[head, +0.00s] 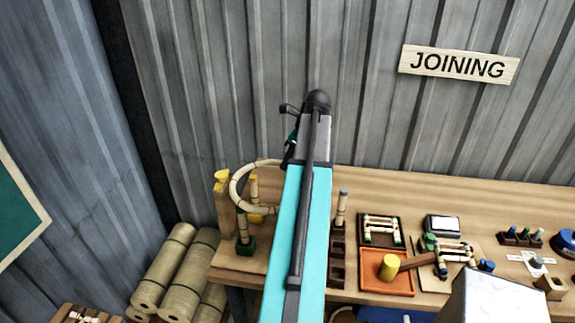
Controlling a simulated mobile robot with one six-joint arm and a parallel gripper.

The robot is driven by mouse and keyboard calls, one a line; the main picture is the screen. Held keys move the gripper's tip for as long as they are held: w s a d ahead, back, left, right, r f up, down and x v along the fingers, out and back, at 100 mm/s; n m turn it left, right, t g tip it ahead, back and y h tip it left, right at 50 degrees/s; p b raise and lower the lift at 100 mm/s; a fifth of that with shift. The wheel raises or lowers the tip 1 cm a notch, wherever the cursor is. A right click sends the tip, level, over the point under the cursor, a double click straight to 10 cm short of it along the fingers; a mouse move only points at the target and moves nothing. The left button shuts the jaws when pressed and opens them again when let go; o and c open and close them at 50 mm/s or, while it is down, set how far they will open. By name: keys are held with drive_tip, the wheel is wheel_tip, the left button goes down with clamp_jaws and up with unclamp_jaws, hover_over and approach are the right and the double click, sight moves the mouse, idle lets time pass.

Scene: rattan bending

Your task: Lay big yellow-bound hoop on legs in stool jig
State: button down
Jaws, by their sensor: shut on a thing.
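A large cream hoop (235,188) shows its left arc at the left end of the bench; its right side passes behind my arm. It looks tilted, its yellow binding not clearly visible. Pale upright legs (254,188) stand around it, one front leg (243,224) in a dark green foot (246,246). These look like part of the stool jig, the rest of which my arm covers. I cannot tell whether the hoop touches the legs. My gripper is hidden behind my arm, so its hold on the hoop does not show.
A yellow-topped wooden post (224,200) stands left of the hoop. Right of my arm are a dark rack with an upright piece (342,208), a framed tray (364,242), an orange tray (374,284) and a yellow-headed mallet (390,267).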

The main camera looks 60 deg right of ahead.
drive_tip(key=shift+f+p, duration=0.3)
drive_tip(key=shift+f, duration=0.85)
drive_tip(key=c, duration=1.6)
unclamp_jaws()
drive_tip(key=shift+o, duration=0.2)
drive_tip(key=shift+r, duration=0.1)
drive_tip(key=b+v, duration=0.4)
drive_tip(key=v, duration=0.8)
drive_tip(key=shift+b, duration=0.35)
drive_tip(key=shift+s, duration=0.15)
